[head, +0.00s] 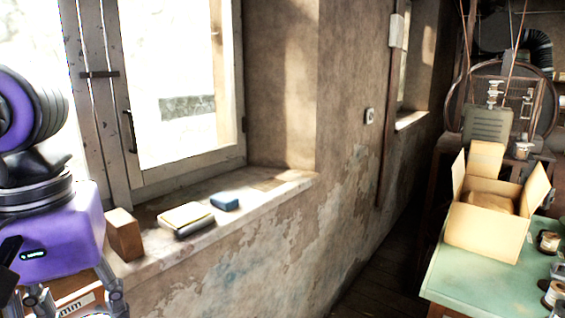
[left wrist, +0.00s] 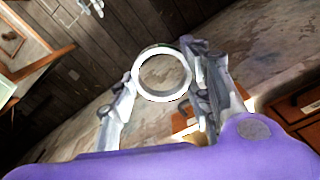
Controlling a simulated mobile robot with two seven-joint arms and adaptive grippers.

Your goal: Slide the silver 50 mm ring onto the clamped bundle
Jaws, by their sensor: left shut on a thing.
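My left gripper (left wrist: 163,78) is shut on the silver ring (left wrist: 136,76) in the left wrist view. The ring sits between the two fingertips with its opening facing the camera, and I see the wall through it. In the head view the purple body of my left gripper (head: 75,295) is at the lower left; its fingertips and the ring are cut off by the bottom edge. The clamped bundle is not visible in either view. My right gripper is not in view.
A window sill (head: 290,186) holds a brown block (head: 124,235), a yellow-topped pad (head: 186,214) and a blue block (head: 225,202). A label ending in "mm" (head: 75,304) shows beneath my left gripper. At right, an open cardboard box (head: 480,238) stands on a green table (head: 460,285).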

